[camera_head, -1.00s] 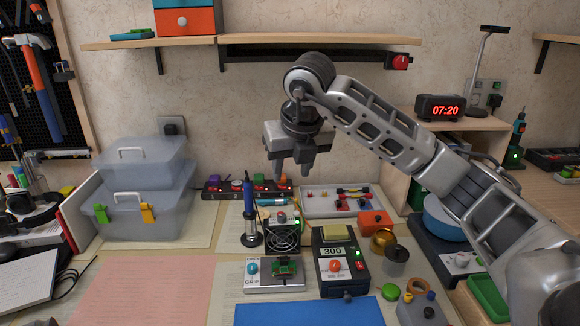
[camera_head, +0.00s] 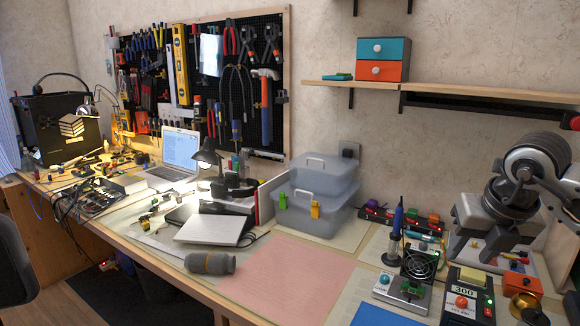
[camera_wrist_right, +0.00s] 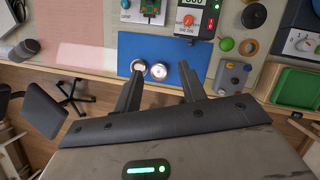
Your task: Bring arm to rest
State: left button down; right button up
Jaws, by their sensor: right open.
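My right arm comes in from the right edge in the head view. Its gripper (camera_head: 475,251) hangs with fingers down over the back right of the bench, near the power box and fan. In the right wrist view the fingers of this gripper (camera_wrist_right: 160,90) stand apart with nothing between them. Beyond their tips lies a blue mat (camera_wrist_right: 183,58) with two small round things (camera_wrist_right: 148,68) on it. The blue mat (camera_head: 385,315) is cut off at the bottom of the head view. My left gripper is not seen.
A fan (camera_head: 420,264), a black box reading 300 (camera_head: 468,290) and a gold pot (camera_head: 524,304) stand near the right gripper. Grey bins (camera_head: 318,205) stand left of it. The pink sheet (camera_head: 285,278) is clear. A grey cylinder (camera_head: 210,263) lies at the front edge. A shelf (camera_head: 350,87) is above.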

jog(key=s+a+f+n+g+y, duration=0.15)
jog(key=a+f+y, duration=0.3)
jog(key=a, duration=0.45)
jog(key=s+a+f+n+g+y, duration=0.1)
jog(key=s+a+f+n+y, duration=0.15)
jog(key=a+y, duration=0.45)
jog(key=s+a+r+m+t+y, duration=0.35)
jog(key=a+m+y, duration=0.4)
jog(key=a, duration=0.35)
jog(key=w+d+f+m+t+h, duration=0.1)
jog(key=d+f+m+t+h, duration=0.4)
jog(key=m, duration=0.5)
jog(key=d+f+m+t+h, duration=0.3)
jog(key=f+m+t+h, duration=0.15)
jog(key=m+t, duration=0.4)
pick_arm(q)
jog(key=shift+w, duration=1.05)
pick_arm(e)
jog(key=s+d+f+m+g+h, duration=0.1)
jog(key=s+f+m+g+h, duration=0.2)
jog(key=f, duration=0.5)
jog(key=s+d+f+m+g+h, duration=0.2)
jog(key=s+f+m+g, duration=0.3)
jog(key=s+f, duration=0.3)
jog(key=shift+s+f+m+h, duration=0.25)
jog(key=shift+m+h, duration=0.3)
jog(key=shift+m, duration=0.15)
